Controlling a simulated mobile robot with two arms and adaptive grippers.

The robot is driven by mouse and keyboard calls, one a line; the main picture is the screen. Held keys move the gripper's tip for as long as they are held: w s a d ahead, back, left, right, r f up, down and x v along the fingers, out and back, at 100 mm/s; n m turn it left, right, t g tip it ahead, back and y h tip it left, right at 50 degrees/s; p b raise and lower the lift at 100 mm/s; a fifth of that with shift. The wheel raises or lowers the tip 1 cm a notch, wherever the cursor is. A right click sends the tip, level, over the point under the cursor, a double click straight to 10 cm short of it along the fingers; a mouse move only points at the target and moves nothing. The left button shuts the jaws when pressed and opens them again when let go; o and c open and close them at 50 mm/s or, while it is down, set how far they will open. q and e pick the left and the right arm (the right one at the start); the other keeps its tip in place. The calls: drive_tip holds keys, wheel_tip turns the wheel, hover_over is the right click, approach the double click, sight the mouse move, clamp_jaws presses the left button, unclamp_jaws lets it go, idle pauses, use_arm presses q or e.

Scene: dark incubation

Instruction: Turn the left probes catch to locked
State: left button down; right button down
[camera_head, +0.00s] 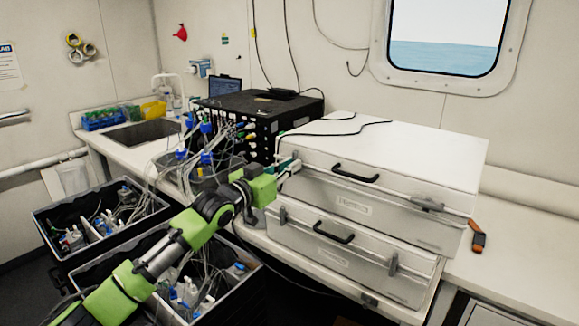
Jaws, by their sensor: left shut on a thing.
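Two white cases are stacked on the bench, an upper case (400,160) and a lower case (312,228). Each has a black handle and a small front label too small to read, so I cannot tell which is the probes case. My left gripper (290,168) is at the left end of the upper case's front, shut on its left catch, which the fingers mostly hide. I cannot tell which way that catch is turned. The upper case's right catch (428,205) shows clear. The lower case's left catch (283,214) and right catch (392,264) also show. My right gripper is out of view.
A black instrument box (258,112) with cables and tubes stands left of the cases. An orange-and-black tool (478,238) lies on the bench at right. The bench further right is clear.

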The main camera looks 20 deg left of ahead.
use_arm(q)
drive_tip(key=shift+f, duration=0.15)
idle(0.3)
drive_tip(key=c, duration=2.1)
unclamp_jaws()
drive_tip(key=shift+c, duration=0.2)
drive_tip(key=shift+a, duration=0.1)
drive_tip(key=v, duration=1.2)
